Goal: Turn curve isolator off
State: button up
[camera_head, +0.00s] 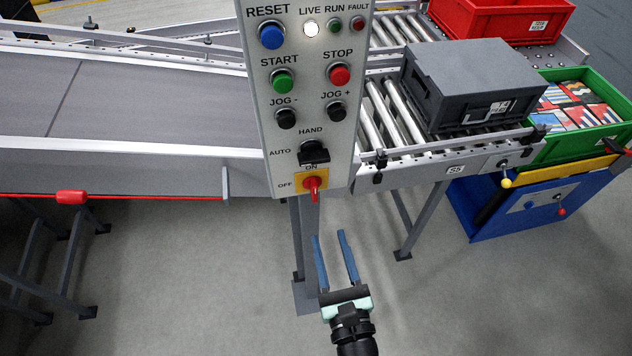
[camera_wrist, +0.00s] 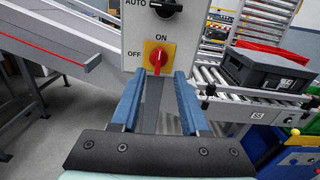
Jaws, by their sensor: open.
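The isolator (camera_head: 312,186) is a red rotary handle on a yellow square plate at the bottom of the grey control panel. ON is printed above it and OFF to its left. The handle stands about upright, in line with ON, and it also shows in the wrist view (camera_wrist: 157,57). My gripper (camera_head: 328,236) is open and empty, below the isolator in the head view. In the wrist view its two blue fingers (camera_wrist: 158,76) stand either side of the line to the red handle, apart from it.
The panel (camera_head: 259,110) also carries a black AUTO/HAND selector (camera_head: 312,152), several push buttons and a lit white LIVE lamp (camera_head: 311,29). A belt conveyor (camera_head: 120,95) lies left. A roller conveyor with a grey crate (camera_head: 455,110) lies right. Free floor lies below the panel.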

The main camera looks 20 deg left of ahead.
aim_at(315, 189)
jog(key=shift+m, duration=0.3)
jog(key=x, duration=0.6)
jog(key=p+x, duration=0.1)
jog(key=x, duration=0.5)
jog(key=shift+w+a+f, duration=0.2)
jog(key=shift+w+a, duration=0.05)
jog(key=shift+c, duration=0.3)
grip_shut()
